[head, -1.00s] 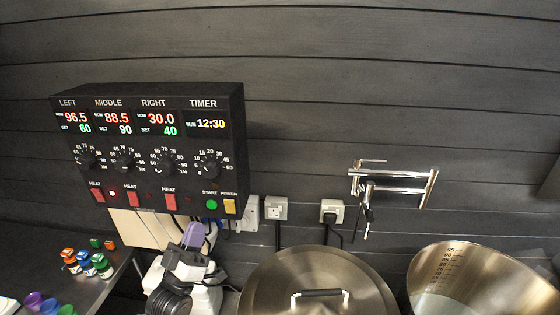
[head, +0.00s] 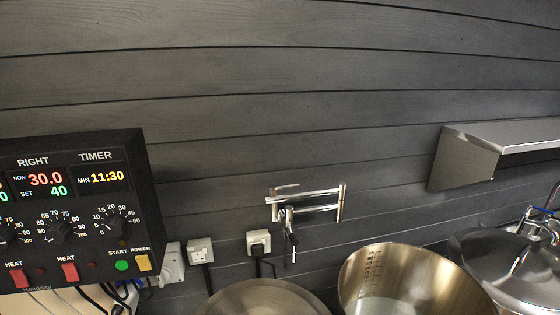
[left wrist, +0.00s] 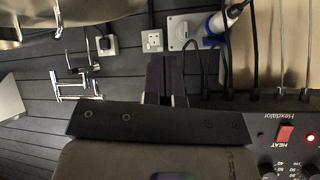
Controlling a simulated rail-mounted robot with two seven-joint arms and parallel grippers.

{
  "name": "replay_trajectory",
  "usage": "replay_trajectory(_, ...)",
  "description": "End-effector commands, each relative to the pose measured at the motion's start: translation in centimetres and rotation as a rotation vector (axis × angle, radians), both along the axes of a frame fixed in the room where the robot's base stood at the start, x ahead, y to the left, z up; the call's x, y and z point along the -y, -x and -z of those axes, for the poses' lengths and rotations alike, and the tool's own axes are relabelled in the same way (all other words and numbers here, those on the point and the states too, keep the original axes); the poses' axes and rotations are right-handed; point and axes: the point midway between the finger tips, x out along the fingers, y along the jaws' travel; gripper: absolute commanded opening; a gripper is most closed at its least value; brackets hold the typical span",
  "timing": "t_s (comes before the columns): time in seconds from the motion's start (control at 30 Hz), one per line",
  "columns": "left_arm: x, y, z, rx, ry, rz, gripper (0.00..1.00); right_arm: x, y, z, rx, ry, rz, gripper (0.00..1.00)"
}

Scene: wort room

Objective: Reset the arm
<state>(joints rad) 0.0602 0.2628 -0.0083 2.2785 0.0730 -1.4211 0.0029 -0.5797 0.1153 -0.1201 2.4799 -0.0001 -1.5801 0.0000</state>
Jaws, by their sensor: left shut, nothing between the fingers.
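My left gripper (left wrist: 165,80) shows in the left wrist view as two dark fingers pressed together, with nothing between them. It points towards the dark plank wall near the sockets, and I see no contact. The black control panel (left wrist: 268,150) lies to the right of it in that view, which is upside down. In the head view neither gripper shows. There the control panel (head: 75,262) is cut off at the left edge, with lit displays reading 30.0, 40 and 11:30. My right gripper is in neither current view.
A folding chrome tap (head: 308,205) is on the wall. Sockets (head: 200,252) with plugs and cables are left of it. An open steel pot (head: 375,270), a steel lid (head: 265,298) and a lidded vessel (head: 500,265) stand below. A steel shelf (head: 465,160) juts out at right.

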Motion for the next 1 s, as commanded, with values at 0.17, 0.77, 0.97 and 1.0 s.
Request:
replay_trajectory(0.17, 3.2, 8.1, 3.6, -0.216, 0.002, 0.012, 0.00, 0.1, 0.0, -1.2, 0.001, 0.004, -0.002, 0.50)
replay_trajectory(0.77, 7.9, 24.8, 11.4, -0.596, 0.106, 0.048, 0.00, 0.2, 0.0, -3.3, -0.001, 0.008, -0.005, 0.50)
replay_trajectory(0.97, 7.9, 24.9, 11.5, -0.600, 0.107, 0.048, 0.00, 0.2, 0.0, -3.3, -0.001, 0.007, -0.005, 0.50)
replay_trajectory(1.0, 7.9, 24.9, 11.5, -0.600, 0.107, 0.048, 0.00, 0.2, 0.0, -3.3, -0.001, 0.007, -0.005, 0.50)
